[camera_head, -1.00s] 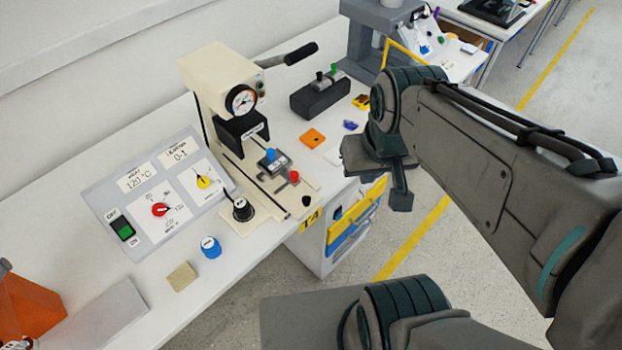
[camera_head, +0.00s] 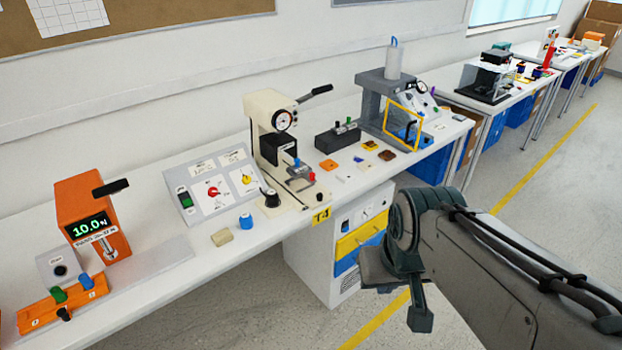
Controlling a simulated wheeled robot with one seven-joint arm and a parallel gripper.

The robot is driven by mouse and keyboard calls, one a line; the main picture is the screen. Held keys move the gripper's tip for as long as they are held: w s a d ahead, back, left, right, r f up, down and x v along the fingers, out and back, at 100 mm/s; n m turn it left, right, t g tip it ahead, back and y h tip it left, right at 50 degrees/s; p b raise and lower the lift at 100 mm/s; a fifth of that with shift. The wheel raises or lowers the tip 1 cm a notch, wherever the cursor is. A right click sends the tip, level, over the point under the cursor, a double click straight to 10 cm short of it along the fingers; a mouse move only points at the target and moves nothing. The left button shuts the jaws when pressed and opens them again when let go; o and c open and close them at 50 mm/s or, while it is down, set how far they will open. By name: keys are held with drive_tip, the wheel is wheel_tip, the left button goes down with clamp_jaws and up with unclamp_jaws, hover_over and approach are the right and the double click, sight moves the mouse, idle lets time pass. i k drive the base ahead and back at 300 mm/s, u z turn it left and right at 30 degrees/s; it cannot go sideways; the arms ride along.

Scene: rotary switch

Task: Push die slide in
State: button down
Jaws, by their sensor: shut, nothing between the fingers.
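The cream hand press (camera_head: 263,112) with a round gauge and a black lever stands on the white bench. At its foot, the metal die slide (camera_head: 299,173) with a blue part on top and a red knob (camera_head: 311,177) sits forward of the black press head, on the cream base rails. My gripper (camera_head: 420,320) is shut and empty. It points down in front of the bench, to the right of and below the press in the picture, well apart from the slide.
Left of the press is a control panel (camera_head: 212,187) with red and yellow knobs. A blue cap (camera_head: 246,221) and beige block (camera_head: 222,237) lie in front. A black block (camera_head: 338,138) and grey press (camera_head: 383,105) stand right. Drawers (camera_head: 360,240) sit below.

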sight(304, 172)
drive_tip(key=u, duration=0.5)
drive_tip(key=i, duration=1)
